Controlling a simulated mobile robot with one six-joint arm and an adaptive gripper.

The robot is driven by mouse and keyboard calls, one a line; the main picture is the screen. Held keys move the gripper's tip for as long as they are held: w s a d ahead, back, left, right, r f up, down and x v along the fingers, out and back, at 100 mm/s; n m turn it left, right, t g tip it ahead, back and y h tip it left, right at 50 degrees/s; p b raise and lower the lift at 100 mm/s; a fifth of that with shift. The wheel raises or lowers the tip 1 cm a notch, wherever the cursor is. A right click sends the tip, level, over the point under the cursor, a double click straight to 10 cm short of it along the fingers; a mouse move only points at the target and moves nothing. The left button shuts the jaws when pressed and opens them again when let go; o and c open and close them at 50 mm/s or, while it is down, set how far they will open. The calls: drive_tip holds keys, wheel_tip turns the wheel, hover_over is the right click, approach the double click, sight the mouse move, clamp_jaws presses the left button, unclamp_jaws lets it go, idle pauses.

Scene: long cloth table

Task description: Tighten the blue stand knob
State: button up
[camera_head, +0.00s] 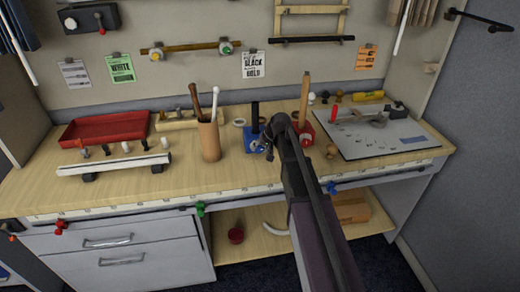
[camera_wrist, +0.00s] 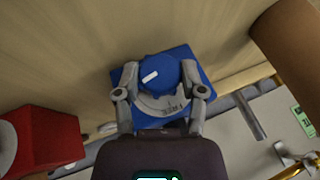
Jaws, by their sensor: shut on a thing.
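The blue stand (camera_head: 252,143) stands on the wooden bench, with a dark upright rod in it. In the wrist view the blue stand (camera_wrist: 179,55) fills the middle. Its round blue knob (camera_wrist: 155,66) carries a white pointer mark and sits over a grey dial plate (camera_wrist: 163,105) with lettering that seems to read "FREE". My gripper (camera_wrist: 160,75) has one finger on each side of the knob and is shut on it.
A red stand (camera_head: 306,138) with a wooden rod is close on the right; it also shows in the wrist view (camera_wrist: 48,140). A wooden cup (camera_head: 209,142) with sticks stands to the left. A grey board (camera_head: 385,138) lies farther right, a red tray (camera_head: 105,130) far left.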

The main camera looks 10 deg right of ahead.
drive_tip(key=shift+f+y, duration=0.1)
drive_tip(key=shift+y, duration=0.2)
drive_tip(key=shift+d+f+m+y+b, duration=0.15)
drive_tip(key=shift+m+y+b, duration=0.25)
drive_tip(key=shift+y+b, duration=1.5)
drive_tip(key=shift+b, duration=0.1)
drive_tip(key=o, duration=1.1)
drive_tip(key=shift+o, duration=0.2)
drive_tip(key=shift+r+h+p, duration=0.3)
drive_tip(key=shift+h+p, duration=0.2)
drive_tip(key=shift+p, duration=0.25)
